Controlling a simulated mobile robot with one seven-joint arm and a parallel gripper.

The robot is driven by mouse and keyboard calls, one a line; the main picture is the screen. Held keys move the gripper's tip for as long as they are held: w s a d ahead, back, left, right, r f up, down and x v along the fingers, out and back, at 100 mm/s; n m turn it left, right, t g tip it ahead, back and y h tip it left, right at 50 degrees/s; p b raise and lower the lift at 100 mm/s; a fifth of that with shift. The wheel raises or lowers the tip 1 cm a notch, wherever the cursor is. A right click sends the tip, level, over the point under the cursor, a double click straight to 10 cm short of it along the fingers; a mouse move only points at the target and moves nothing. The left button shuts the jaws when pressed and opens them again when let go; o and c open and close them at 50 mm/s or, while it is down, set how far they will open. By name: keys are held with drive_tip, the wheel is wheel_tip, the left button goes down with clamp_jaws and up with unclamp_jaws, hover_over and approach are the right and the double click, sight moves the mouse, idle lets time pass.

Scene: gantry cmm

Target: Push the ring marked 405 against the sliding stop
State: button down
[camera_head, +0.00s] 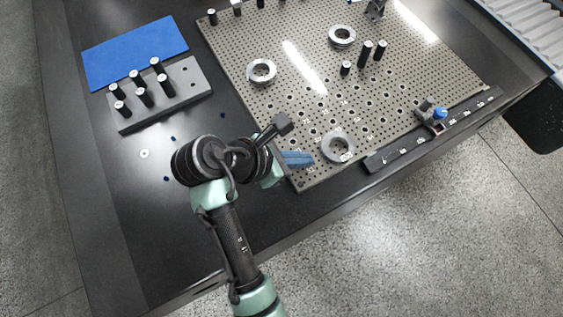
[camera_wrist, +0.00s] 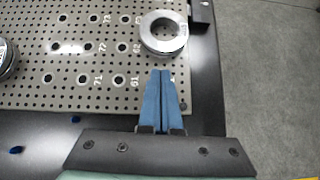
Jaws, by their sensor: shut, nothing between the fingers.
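A metal ring (camera_head: 326,149) with a small label lies flat near the front corner of the perforated plate (camera_head: 300,115). It also shows in the wrist view (camera_wrist: 164,51), where the label seems to read 405 but is small. My gripper (camera_head: 309,160) is shut and empty, with its blue fingers left of the ring in the head view. In the wrist view my fingertips (camera_wrist: 163,73) are just short of the ring's near edge, with a small gap showing. The sliding stop with a blue knob (camera_head: 440,113) sits on the dark rail (camera_head: 403,146) right of the ring.
Two other rings (camera_head: 252,72) (camera_head: 342,45) lie farther back on the plate. Black pins (camera_head: 365,52) stand near its middle. A pin block (camera_head: 180,100) and a blue mat (camera_head: 130,45) are at left. The plate between ring and rail is clear.

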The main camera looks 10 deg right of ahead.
sight(329, 149)
drive_tip(key=shift+w+d, duration=0.3)
drive_tip(key=shift+d, duration=0.55)
drive_tip(key=shift+r, duration=0.1)
drive_tip(key=shift+w+d+r+p, duration=0.15)
drive_tip(key=shift+d+r+p, duration=0.2)
drive_tip(key=shift+p, duration=0.55)
drive_tip(key=d+p, duration=0.1)
drive_tip(key=p, duration=0.1)
drive_tip(key=shift+w+d+r+p, duration=0.1)
drive_tip(key=shift+w+d+p, duration=0.1)
drive_tip(key=shift+p, duration=0.15)
drive_tip(key=w+d+p, duration=0.1)
drive_tip(key=d+p, duration=0.1)
drive_tip(key=d, duration=0.3)
drive_tip(key=w+d+p, duration=0.2)
drive_tip(key=d+p, duration=0.1)
drive_tip(key=d, duration=0.1)
drive_tip(key=w+d+f+p, duration=0.1)
drive_tip(key=d+p, duration=0.1)
drive_tip(key=d, duration=0.3)
drive_tip(key=shift+w+d+p, duration=0.2)
drive_tip(key=shift+d+p, duration=0.1)
drive_tip(key=shift+d, duration=0.05)
drive_tip(key=shift+r, duration=0.1)
